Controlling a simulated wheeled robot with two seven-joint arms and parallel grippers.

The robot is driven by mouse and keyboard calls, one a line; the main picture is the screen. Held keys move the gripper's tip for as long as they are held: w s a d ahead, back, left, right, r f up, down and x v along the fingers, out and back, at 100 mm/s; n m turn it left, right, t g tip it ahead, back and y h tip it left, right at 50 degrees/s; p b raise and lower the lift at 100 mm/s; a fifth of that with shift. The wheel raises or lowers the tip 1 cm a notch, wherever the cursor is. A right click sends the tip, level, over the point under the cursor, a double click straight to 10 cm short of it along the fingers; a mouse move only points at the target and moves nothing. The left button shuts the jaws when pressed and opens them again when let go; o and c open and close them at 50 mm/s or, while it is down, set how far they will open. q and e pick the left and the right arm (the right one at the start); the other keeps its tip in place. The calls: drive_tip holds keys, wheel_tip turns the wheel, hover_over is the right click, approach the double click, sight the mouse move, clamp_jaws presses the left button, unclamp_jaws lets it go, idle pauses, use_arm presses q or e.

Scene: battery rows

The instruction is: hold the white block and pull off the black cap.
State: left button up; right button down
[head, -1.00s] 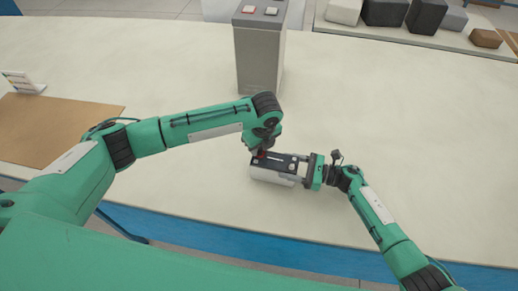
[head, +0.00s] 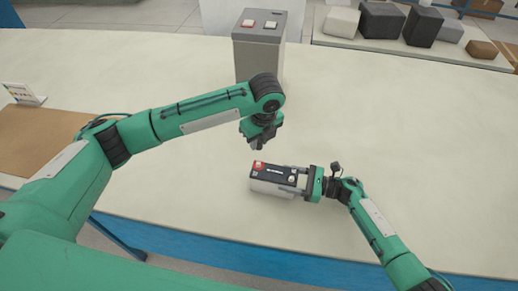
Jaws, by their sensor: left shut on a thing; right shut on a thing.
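The white block (head: 270,188) is a battery-like box with a black top. It lies on the pale table and has a red corner patch and small light terminals on top. My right gripper (head: 305,181) is shut on its right end. My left gripper (head: 256,144) is above and behind the block's left end, clear of it, pointing down. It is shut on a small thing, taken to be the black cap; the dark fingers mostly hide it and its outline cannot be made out.
A grey box with a red and a white button (head: 259,55) stands at the back. A brown mat (head: 40,138) and a small card stand (head: 22,94) are at the left. Several blocks sit on a back shelf (head: 395,45). The table's right side is clear.

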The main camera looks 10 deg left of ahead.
sight(259, 141)
use_arm(q)
drive_tip(key=shift+r, duration=0.4)
drive_tip(key=shift+o, duration=0.7)
drive_tip(key=shift+c, duration=0.7)
drive_tip(key=shift+r, duration=0.65)
drive_tip(key=shift+r, duration=2.4)
use_arm(e)
drive_tip(key=shift+c, duration=1.8)
unclamp_jaws()
